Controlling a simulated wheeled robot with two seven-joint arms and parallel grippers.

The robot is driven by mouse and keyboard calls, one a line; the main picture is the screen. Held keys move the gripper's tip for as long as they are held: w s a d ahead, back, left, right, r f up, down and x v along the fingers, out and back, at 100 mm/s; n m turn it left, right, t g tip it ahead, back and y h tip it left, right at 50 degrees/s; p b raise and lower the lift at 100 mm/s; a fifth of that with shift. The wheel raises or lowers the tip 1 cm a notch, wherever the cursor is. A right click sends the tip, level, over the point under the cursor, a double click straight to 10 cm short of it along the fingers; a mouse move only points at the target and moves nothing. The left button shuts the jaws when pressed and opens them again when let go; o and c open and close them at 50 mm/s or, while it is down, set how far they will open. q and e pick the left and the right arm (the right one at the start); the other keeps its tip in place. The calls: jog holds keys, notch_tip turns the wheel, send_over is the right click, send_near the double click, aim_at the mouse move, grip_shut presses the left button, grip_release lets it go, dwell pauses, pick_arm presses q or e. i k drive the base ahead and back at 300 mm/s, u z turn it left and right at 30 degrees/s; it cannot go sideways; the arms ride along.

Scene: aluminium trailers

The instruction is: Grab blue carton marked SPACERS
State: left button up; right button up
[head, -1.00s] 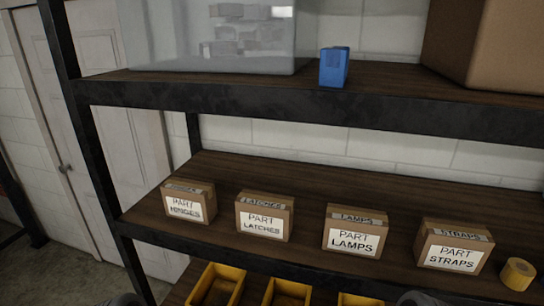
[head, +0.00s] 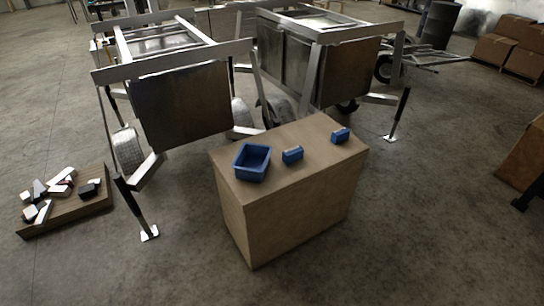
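Two small blue boxes stand on top of a brown wooden block-like stand: one in the middle (head: 292,155) and one near its far right end (head: 340,135). Any lettering on them is too small to read, so I cannot tell whether either is the SPACERS carton. An open blue bin (head: 252,163) sits at the left of the same top. Neither of my grippers is in view.
The brown stand (head: 283,208) is on open concrete floor. Aluminium trailers (head: 190,98) with wheels and support legs stand close behind it. A low board (head: 68,208) with loose parts lies at left. Brown cartons (head: 497,47) are stacked at far right. Floor in front is clear.

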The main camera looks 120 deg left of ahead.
aim_at(291, 155)
jog(key=u, duration=2.9)
jog(key=i, duration=2.65)
jog(key=u, duration=2.6)
jog(key=i, duration=0.5)
jog(key=u, duration=0.05)
